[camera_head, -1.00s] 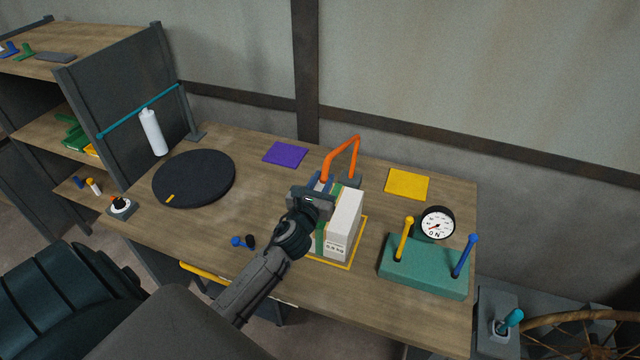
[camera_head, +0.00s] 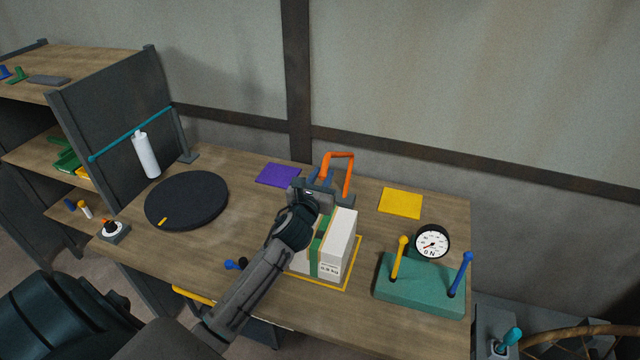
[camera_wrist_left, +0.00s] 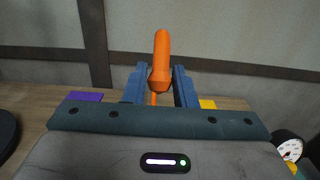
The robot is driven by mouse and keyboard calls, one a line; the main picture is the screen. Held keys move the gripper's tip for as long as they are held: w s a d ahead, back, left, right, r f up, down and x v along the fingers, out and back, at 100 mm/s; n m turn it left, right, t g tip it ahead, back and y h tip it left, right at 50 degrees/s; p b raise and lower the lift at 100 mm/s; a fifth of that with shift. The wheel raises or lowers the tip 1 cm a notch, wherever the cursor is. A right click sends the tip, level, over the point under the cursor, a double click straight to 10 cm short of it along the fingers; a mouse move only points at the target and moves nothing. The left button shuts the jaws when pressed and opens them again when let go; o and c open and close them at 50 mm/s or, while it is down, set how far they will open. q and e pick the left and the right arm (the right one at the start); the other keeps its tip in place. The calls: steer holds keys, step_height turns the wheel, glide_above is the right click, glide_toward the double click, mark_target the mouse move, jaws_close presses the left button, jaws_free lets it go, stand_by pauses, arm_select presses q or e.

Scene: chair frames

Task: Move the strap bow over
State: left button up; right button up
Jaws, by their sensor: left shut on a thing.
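My left gripper (camera_head: 318,181) is at the left leg of the bow, behind the box. In the left wrist view, the orange bar (camera_wrist_left: 161,55) stands between the two blue fingers of my left gripper (camera_wrist_left: 158,82), which are shut on it. The white box (camera_head: 341,235) has a green band (camera_head: 316,255) on its left side and stands within a yellow outline. My gripper and wrist hide part of the base and box. My right gripper is not in view.
A teal block (camera_head: 418,287) with two levers and a dial (camera_head: 432,242) is at the right. A black round plate (camera_head: 187,200) lies at the left. Purple (camera_head: 278,174) and yellow (camera_head: 401,203) squares lie at the back. A small blue-knobbed thing (camera_head: 232,265) is beside my forearm.

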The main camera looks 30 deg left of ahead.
mark_target(324, 164)
arm_select(q)
steer(key=shift+w+r, duration=0.15)
steer(key=shift+r, duration=0.1)
steer(key=shift+w+a+r, duration=0.2)
steer(key=shift+w+r, duration=0.35)
steer(key=shift+w, duration=0.25)
steer(key=shift+w+a+r, duration=0.2)
steer(key=shift+w+r, duration=0.35)
steer(key=shift+w, duration=0.25)
steer(key=shift+w+a+r, duration=0.25)
steer(key=shift+w+r, duration=0.35)
steer(key=shift+w, duration=0.55)
steer(key=shift+w+a+r, duration=0.3)
steer(key=shift+w+r, duration=0.3)
steer(key=shift+w, duration=0.55)
steer(key=shift+w+a+r, duration=0.25)
steer(key=shift+w+r, duration=0.35)
steer(key=shift+w, duration=0.55)
steer(key=shift+r, duration=0.1)
steer(key=w+a+r, duration=0.2)
steer(key=w, duration=0.5)
steer(key=shift+w+r, duration=0.2)
steer(key=shift+w, duration=0.05)
